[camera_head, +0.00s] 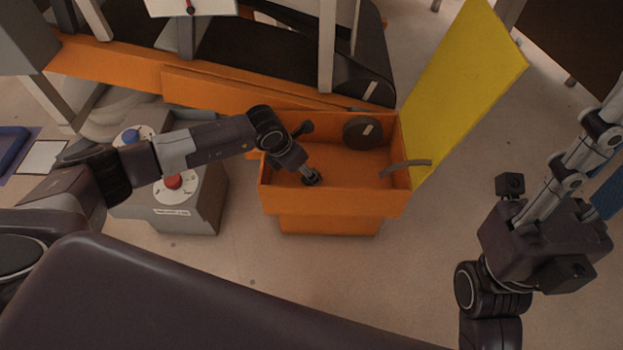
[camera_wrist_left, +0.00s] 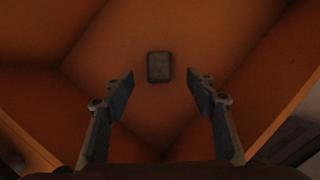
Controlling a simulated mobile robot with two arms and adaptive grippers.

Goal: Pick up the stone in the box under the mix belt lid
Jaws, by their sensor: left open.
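The stone (camera_wrist_left: 159,67) is a small dark grey block lying on the floor of the orange box. It shows only in the left wrist view; I cannot make it out in the head view. The orange box (camera_head: 333,199) is open at the top, and its yellow lid (camera_head: 462,88) stands raised on the right. My left gripper (camera_head: 310,180) points down into the box. In the left wrist view its fingers (camera_wrist_left: 160,80) are spread and empty, with the stone beyond and between the tips. My right gripper (camera_head: 590,145) is at the right, outside the box; its finger opening is unclear.
A grey curved handle (camera_head: 405,165) is at the box's right edge, and a dark round part (camera_head: 362,133) is at its back wall. Orange machine beams (camera_head: 200,85) run behind.

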